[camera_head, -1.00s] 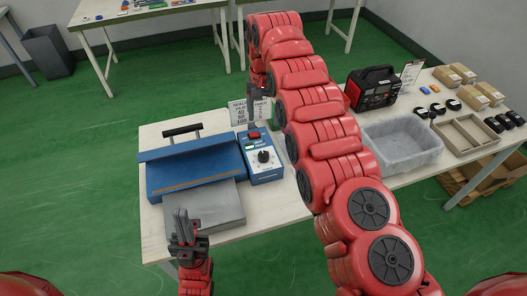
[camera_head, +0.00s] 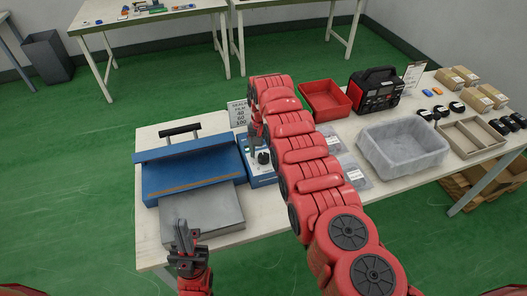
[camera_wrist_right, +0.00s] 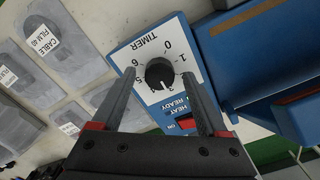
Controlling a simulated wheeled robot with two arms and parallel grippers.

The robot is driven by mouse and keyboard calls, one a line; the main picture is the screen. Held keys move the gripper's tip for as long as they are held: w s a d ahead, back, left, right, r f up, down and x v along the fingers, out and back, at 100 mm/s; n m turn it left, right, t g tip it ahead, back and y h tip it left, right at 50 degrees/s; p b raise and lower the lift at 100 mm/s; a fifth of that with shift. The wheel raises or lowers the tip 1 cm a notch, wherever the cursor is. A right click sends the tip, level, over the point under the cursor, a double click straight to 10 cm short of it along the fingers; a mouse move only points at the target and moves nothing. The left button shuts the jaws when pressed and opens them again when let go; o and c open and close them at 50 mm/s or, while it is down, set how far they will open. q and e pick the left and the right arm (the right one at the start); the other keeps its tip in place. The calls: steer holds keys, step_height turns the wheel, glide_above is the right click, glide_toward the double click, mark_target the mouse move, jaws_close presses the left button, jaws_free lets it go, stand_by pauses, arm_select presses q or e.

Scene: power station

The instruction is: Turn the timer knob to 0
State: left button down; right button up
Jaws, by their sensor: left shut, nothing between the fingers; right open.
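The black timer knob (camera_wrist_right: 160,73) sits on the white TIMER dial of a blue control box. Its white mark points toward the 3–4 side, away from the 0 on the dial; the exact digit is hard to read. My right gripper (camera_wrist_right: 161,68) is open, with one finger on each side of the knob in the wrist view; contact is not visible. In the head view, the right gripper (camera_head: 258,138) hangs over the control box (camera_head: 262,177), and my arm hides part of the box. My left gripper (camera_head: 182,242) is shut and empty in front of the grey plate.
The blue sealer (camera_head: 190,172) with a black handle stands left of the control box. Labelled bags (camera_head: 353,168), a red bin (camera_head: 326,100), a grey tray (camera_head: 403,148) and a black-red device (camera_head: 375,90) lie to the right. A sign (camera_head: 238,113) stands behind the box.

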jaws_close()
stand_by(0.3)
